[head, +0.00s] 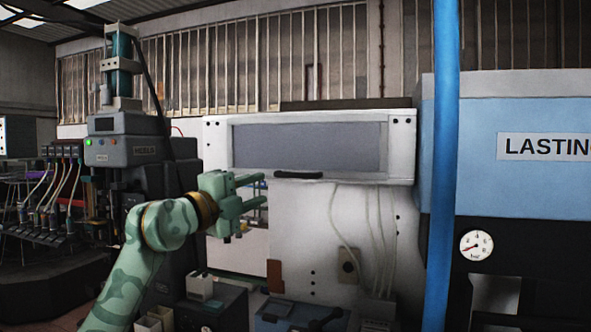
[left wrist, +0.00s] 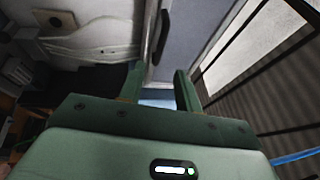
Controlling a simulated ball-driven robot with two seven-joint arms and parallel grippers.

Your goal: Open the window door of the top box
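The top box (head: 408,150) is a white housing with a wide grey window door (head: 310,146) on its front. The door looks shut. A dark handle (head: 298,174) sits at its lower edge; it also shows in the left wrist view (left wrist: 162,32), beyond the fingers. My left gripper (head: 264,190) is left of the handle and slightly lower, fingers pointing right. In the left wrist view my left gripper (left wrist: 160,80) has its two fingers apart with nothing between them. It appears clear of the handle. My right gripper is in neither view.
A blue vertical pipe (head: 442,170) stands right of the box, before a blue machine (head: 530,120) with a gauge (head: 476,245). Hoses (head: 370,235) hang below the box. A dark grey press (head: 130,150) stands left. Open bins (head: 215,292) lie below my arm.

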